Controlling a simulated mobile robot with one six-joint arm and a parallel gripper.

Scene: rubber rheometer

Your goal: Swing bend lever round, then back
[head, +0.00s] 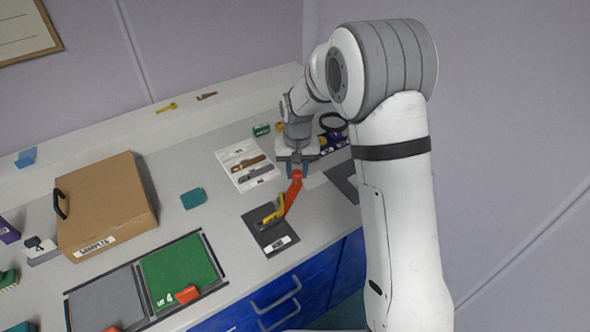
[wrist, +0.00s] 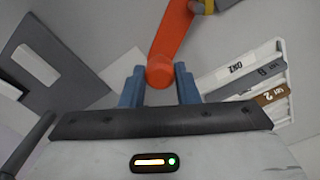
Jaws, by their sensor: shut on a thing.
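The bend lever (head: 293,188) is an orange-red arm with a round knob at its end, on a dark grey base plate (head: 266,244) with a white label. A yellow part (head: 273,213) sits near the lever's lower end. My gripper (head: 297,170) is at the knob end of the lever, above the plate's far side. In the wrist view, the lever (wrist: 172,32) runs up from between the two blue fingers of my gripper (wrist: 159,86), which are shut on its round knob. The pivot is not clearly seen.
A white sheet (head: 240,178) with brown and grey strips lies left of my gripper. A cardboard box (head: 100,195), a green mat (head: 180,262) and a teal block (head: 193,199) are farther left. Another dark plate (head: 341,180) lies to the right. The bench's front edge is close.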

